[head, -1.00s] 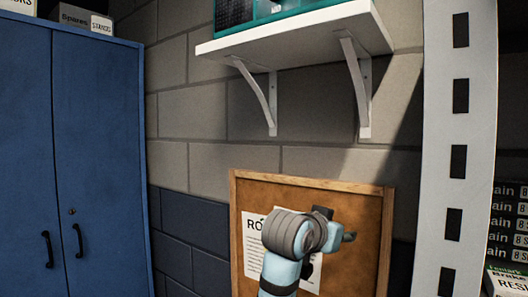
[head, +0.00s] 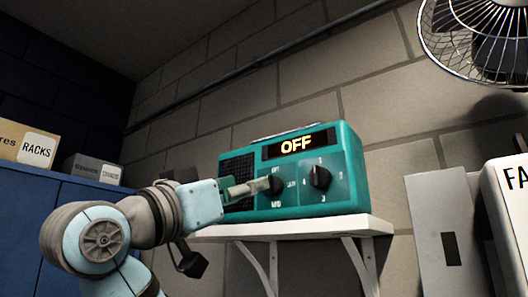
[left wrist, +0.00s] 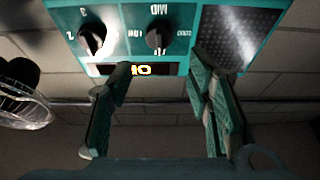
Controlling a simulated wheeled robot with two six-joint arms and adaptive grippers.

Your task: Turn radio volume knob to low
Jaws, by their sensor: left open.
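The teal radio (head: 345,190) stands on a white wall shelf, its display (head: 298,144) reading OFF. Its left knob (head: 276,185), with OFF above and MID below, is partly behind my left gripper (head: 262,186). The right knob (head: 319,177) has numbers around it. In the left wrist view the radio appears upside down, with the MID-labelled knob (left wrist: 158,38) ahead between the spread fingers of my left gripper (left wrist: 160,70). The gripper is open and empty, its fingertips close to the knob; contact cannot be told. The numbered knob (left wrist: 93,38) is to its left. My right gripper is not seen.
The white shelf (head: 350,225) sits on brackets under the radio. A fan (head: 485,40) is at the upper right, above a white box (head: 508,210). A blue cabinet (head: 60,220) carrying boxes (head: 30,145) is on the left.

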